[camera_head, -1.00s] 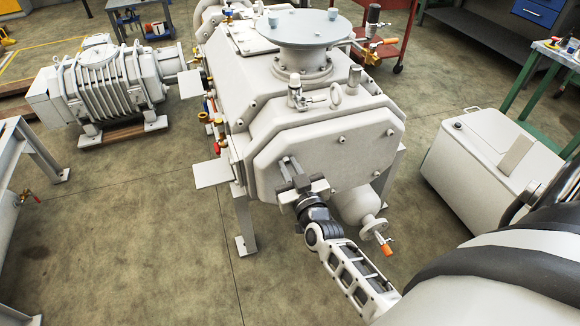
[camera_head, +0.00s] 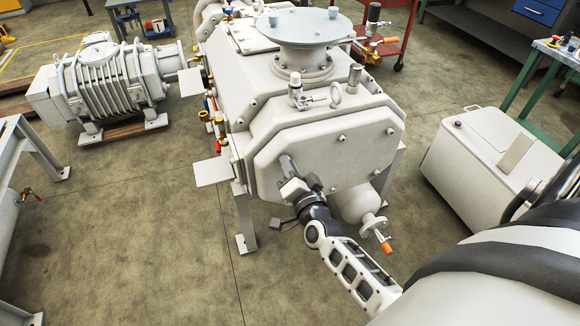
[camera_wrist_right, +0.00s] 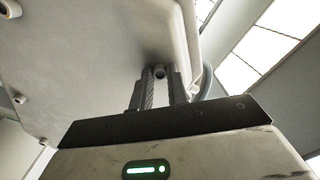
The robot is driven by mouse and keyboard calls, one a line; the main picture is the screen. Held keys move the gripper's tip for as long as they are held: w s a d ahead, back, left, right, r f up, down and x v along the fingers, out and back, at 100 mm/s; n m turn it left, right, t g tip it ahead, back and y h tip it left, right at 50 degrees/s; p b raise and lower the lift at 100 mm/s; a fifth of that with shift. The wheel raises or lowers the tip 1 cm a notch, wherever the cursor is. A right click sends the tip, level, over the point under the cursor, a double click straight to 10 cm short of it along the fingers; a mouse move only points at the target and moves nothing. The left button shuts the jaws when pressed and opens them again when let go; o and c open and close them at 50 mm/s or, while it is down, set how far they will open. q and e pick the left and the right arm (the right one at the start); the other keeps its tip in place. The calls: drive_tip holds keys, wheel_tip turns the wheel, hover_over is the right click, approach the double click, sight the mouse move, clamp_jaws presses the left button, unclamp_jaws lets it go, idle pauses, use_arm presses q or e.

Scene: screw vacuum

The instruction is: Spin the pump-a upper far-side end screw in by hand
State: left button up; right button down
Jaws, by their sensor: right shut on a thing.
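The pump (camera_head: 268,128) is a large pale grey body with an angled end plate (camera_head: 340,165) facing me. My right gripper (camera_head: 287,163) reaches up to the left part of this plate, its fingers pointing at it. In the right wrist view the two dark fingers (camera_wrist_right: 160,82) are close together, shut on a small round screw head (camera_wrist_right: 159,71) right at the plate surface. How deep the screw sits cannot be told. In the head view the fingers hide this screw. My left gripper is not in view.
Other screw heads show on the plate, one at its upper middle (camera_head: 342,139). A valve with an orange handle (camera_head: 386,247) hangs below the plate. A white box unit (camera_head: 490,160) stands at the right, and a ribbed motor (camera_head: 105,85) at the left.

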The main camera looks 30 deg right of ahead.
drive_tip(key=m, duration=0.4)
drive_tip(key=shift+s+f+m+b, duration=0.1)
drive_tip(key=shift+f+m+b, duration=0.05)
drive_tip(key=shift+m+b, duration=0.2)
idle(0.4)
drive_tip(key=c, duration=1.3)
unclamp_jaws()
drive_tip(key=shift+c, duration=0.2)
drive_tip(key=b+v, duration=0.1)
drive_tip(key=v, duration=1.5)
drive_tip(key=s+a+f+n+g+y, duration=0.1)
drive_tip(key=a+n, duration=0.4)
drive_tip(key=n, duration=0.5)
drive_tip(key=s+a+f+n+g+y, duration=0.1)
drive_tip(key=a+f+n+g+y, duration=0.3)
drive_tip(key=n, duration=0.6)
drive_tip(key=a+g+y, duration=0.1)
drive_tip(key=a+y, duration=0.1)
drive_tip(key=shift+s+a+g+y, duration=0.3)
drive_tip(key=shift+s+a+g, duration=0.05)
drive_tip(key=shift+s+g, duration=0.05)
